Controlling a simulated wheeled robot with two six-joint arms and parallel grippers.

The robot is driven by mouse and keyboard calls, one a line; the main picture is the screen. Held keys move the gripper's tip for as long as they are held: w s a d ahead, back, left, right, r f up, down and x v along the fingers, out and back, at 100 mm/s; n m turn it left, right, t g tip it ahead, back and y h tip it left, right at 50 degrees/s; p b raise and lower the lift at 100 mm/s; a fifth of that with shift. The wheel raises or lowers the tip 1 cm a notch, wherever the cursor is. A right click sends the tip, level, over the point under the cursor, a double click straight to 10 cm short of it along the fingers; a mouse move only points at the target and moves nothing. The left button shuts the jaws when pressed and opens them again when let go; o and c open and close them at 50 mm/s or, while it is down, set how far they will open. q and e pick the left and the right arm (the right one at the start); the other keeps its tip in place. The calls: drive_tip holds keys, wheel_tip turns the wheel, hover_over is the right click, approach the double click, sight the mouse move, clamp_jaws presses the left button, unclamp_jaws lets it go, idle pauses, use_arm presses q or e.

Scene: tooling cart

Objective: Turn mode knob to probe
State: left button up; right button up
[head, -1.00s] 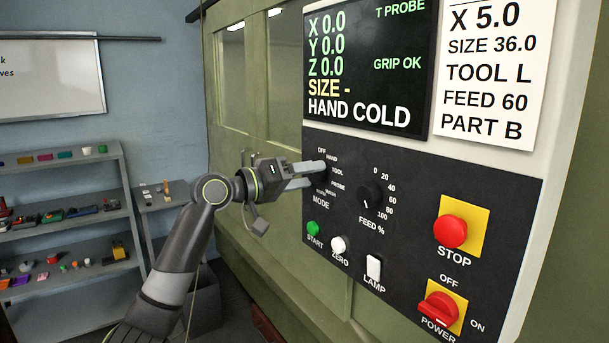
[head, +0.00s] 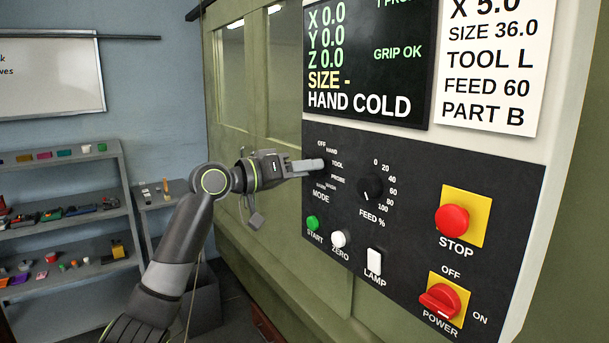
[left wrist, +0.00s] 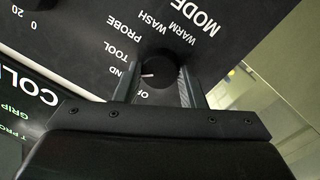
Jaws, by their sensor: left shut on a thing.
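The mode knob (left wrist: 160,70) is a round black knob with a white pointer line. In the left wrist view it sits between the two fingers of my left gripper (left wrist: 157,82), which is shut on it. The pointer faces left in that view, towards the partly covered HAND label. TOOL, PROBE, WARM and WASH labels (left wrist: 125,28) lie around the knob. In the head view my left gripper (head: 314,166) reaches the panel from the left and its fingers hide most of the knob. The screen (head: 365,65) reads HAND COLD. My right gripper is not in view.
The feed knob (head: 371,189) is just right of the mode knob. Below are the green start (head: 313,223), white zero (head: 339,238) and lamp (head: 374,262) controls. The red stop button (head: 452,220) and power switch (head: 439,300) are farther right.

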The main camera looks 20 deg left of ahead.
use_arm(q)
drive_tip(key=m+y+b, duration=0.1)
drive_tip(key=m+b, duration=0.2)
drive_tip(key=m, duration=0.7)
drive_tip(key=shift+m+b, duration=0.3)
drive_tip(key=shift+b, duration=0.05)
idle(0.5)
drive_tip(key=o, duration=1)
drive_tip(key=shift+y, duration=0.3)
drive_tip(key=shift+s, duration=0.1)
drive_tip(key=shift+b+v, duration=3.4)
drive_tip(key=shift+v, duration=5.25)
